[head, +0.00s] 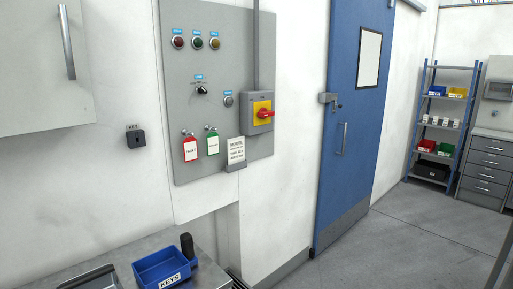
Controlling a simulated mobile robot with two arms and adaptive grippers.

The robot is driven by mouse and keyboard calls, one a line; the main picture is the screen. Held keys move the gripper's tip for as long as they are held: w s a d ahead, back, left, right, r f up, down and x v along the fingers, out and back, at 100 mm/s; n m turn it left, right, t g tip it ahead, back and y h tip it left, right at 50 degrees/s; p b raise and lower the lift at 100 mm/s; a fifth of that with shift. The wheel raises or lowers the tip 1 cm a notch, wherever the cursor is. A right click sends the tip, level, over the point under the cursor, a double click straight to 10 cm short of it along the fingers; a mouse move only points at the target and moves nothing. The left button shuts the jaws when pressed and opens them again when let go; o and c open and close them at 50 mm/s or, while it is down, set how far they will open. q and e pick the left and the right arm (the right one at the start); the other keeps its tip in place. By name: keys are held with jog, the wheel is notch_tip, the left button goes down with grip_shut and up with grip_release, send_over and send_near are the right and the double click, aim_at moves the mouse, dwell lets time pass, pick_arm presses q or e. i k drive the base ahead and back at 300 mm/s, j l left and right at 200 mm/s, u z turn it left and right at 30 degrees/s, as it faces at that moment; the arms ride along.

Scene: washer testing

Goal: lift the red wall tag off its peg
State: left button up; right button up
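The red wall tag (190,150) hangs on the grey control panel (232,60), at its lower left. It has a white label face with a red border. Its peg (184,132) shows just above it. A green tag (213,143) hangs beside it on the right, apart from it. Neither of my grippers shows in the head view.
Right of the tags are a white card in a holder (236,153) and a yellow switch with a red handle (263,113). Below is a counter with a blue KEYS bin (163,270) and a dark upright cylinder (187,247). A blue door (350,120) and open floor lie to the right.

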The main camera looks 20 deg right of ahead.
aim_at(190, 143)
jog(key=z, duration=0.2)
jog(key=i+l+u, duration=0.6)
jog(key=i+l, duration=0.35)
